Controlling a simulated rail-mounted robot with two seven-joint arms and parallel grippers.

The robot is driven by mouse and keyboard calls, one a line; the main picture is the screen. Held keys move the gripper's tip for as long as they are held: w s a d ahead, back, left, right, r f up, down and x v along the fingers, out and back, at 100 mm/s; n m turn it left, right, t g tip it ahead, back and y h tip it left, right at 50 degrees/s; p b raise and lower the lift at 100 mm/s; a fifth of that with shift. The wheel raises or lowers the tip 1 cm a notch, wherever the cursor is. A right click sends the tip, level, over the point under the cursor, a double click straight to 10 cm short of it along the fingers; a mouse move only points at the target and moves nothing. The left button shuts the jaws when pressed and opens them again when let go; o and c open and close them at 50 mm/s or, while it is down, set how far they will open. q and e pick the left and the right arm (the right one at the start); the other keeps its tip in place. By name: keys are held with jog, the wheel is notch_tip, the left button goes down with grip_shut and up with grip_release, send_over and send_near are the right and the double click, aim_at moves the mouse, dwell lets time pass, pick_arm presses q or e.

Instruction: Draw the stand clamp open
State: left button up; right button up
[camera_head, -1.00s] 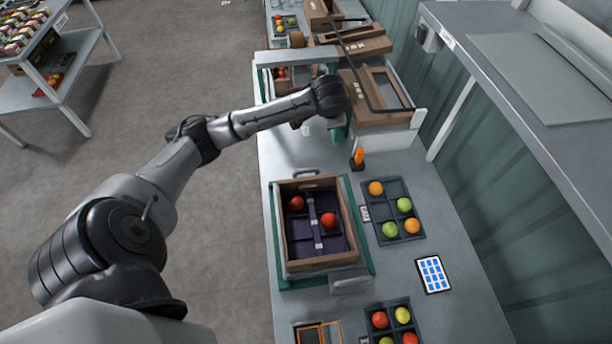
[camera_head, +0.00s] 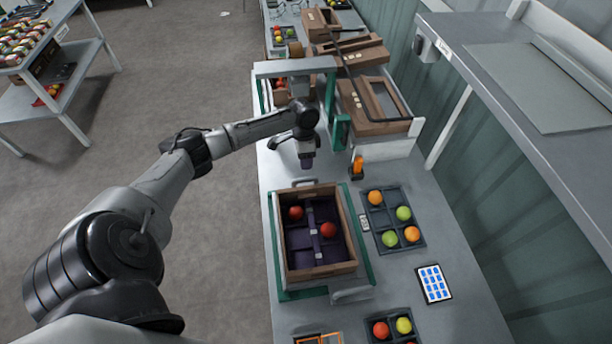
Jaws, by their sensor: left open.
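A wooden crate (camera_head: 351,220) with a dark divided liner and two red tomatoes sits in a green stand (camera_head: 369,262) on the bench. A grey bar-like part (camera_head: 352,295) is at the stand's near right corner, and a small grey loop handle (camera_head: 304,182) is at its far edge. I cannot tell which of these is the clamp. My left gripper (camera_head: 295,151) hangs above the bench just beyond the loop handle, apart from it. It is open, with nothing seen between its fingers. My right gripper is not in view.
A grey-topped green frame (camera_head: 295,67) stands behind my left gripper. An orange-topped holder (camera_head: 357,167) and a dark tray of tomatoes (camera_head: 422,236) are to the right. A tablet (camera_head: 434,283) lies nearer. A grey shelf (camera_head: 520,150) overhangs the right side.

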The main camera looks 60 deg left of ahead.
pick_arm(q)
jog(key=f, duration=0.2)
jog(key=d+f, duration=0.1)
jog(key=f, duration=0.4)
jog(key=shift+s+d+f, duration=0.2)
jog(key=shift+s+f, duration=0.05)
jog(key=shift+f, duration=0.1)
jog(key=shift+c, duration=0.2)
grip_shut()
